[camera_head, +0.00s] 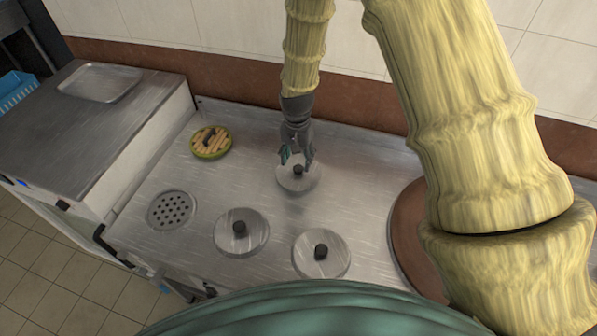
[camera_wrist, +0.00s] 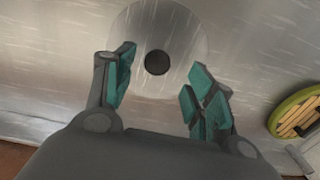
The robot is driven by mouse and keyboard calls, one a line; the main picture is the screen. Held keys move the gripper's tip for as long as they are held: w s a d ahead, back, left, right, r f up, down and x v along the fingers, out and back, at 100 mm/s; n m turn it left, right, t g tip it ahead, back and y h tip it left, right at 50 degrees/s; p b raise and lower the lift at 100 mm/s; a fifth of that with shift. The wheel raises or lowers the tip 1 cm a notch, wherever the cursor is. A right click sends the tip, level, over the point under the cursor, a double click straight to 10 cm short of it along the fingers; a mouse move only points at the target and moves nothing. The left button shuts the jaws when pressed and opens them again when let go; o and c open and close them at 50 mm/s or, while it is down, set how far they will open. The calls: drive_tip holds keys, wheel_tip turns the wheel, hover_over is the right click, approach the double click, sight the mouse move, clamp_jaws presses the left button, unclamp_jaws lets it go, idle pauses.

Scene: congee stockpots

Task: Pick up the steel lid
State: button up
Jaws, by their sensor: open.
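Three round steel lids with black knobs show on the steel counter in the head view. The back steel lid (camera_head: 286,184) lies beneath my gripper (camera_head: 297,160). A second lid (camera_head: 256,244) lies at the front left, and a third lid (camera_head: 338,270) at the front right. In the wrist view, my gripper (camera_wrist: 160,88) is open, with teal pads to either side of the black knob (camera_wrist: 157,62) of the steel lid (camera_wrist: 175,25). Nothing is held between the fingers. I cannot tell the exact height of the fingertips over the lid.
A round green-rimmed item with a slatted top (camera_head: 222,151) lies back left; it also shows in the wrist view (camera_wrist: 281,115). A perforated drain plate (camera_head: 160,225) is at left, beside a raised steel unit (camera_head: 60,135) bearing a tray (camera_head: 83,82). A brown round surface (camera_head: 405,232) is at right.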

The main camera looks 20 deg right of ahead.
sight(298, 167)
drive_tip(key=shift+w+f, duration=0.4)
drive_tip(key=shift+f, duration=0.3)
drive_tip(key=shift+d+f+p, duration=0.15)
drive_tip(key=shift+f+p, duration=0.25)
drive_tip(key=shift+s+f, duration=0.1)
drive_tip(key=shift+f, duration=0.25)
drive_tip(key=shift+s+f, duration=0.15)
drive_tip(key=shift+s, duration=0.15)
drive_tip(key=shift+s+r, duration=0.2)
drive_tip(key=shift+s, duration=0.4)
drive_tip(key=shift+w+f, duration=0.65)
drive_tip(key=shift+w, duration=0.05)
drive_tip(key=shift+c, duration=0.5)
drive_tip(key=shift+s+r, duration=0.3)
drive_tip(key=shift+s, duration=0.05)
drive_tip(key=c, duration=1)
drive_tip(key=shift+w+f, duration=0.15)
drive_tip(key=shift+w, duration=0.05)
drive_tip(key=shift+c, duration=0.4)
drive_tip(key=shift+s, duration=0.1)
